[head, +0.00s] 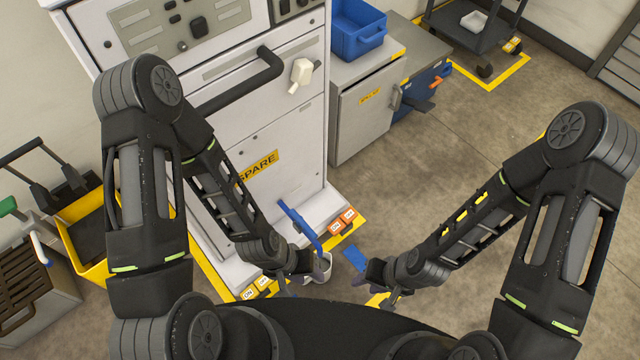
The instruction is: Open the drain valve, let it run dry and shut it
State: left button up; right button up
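My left gripper (289,288) is beside this container, near the bar's lower end. My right gripper (384,298) is low, to the right of the container and apart from it. The fingers of both are small and dark, so their opening is unclear.
A flat blue piece (354,258) lies between the container and my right gripper. A grey cabinet (366,118) with a blue bin (357,30) stands right of the machine.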

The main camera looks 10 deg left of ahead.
aim_at(299, 219)
jog(key=k+l, duration=0.15)
jog(key=k, duration=0.45)
jog(key=k+l, duration=0.2)
jog(key=k, duration=0.4)
jog(key=k+l, duration=0.15)
jog(key=k, duration=0.45)
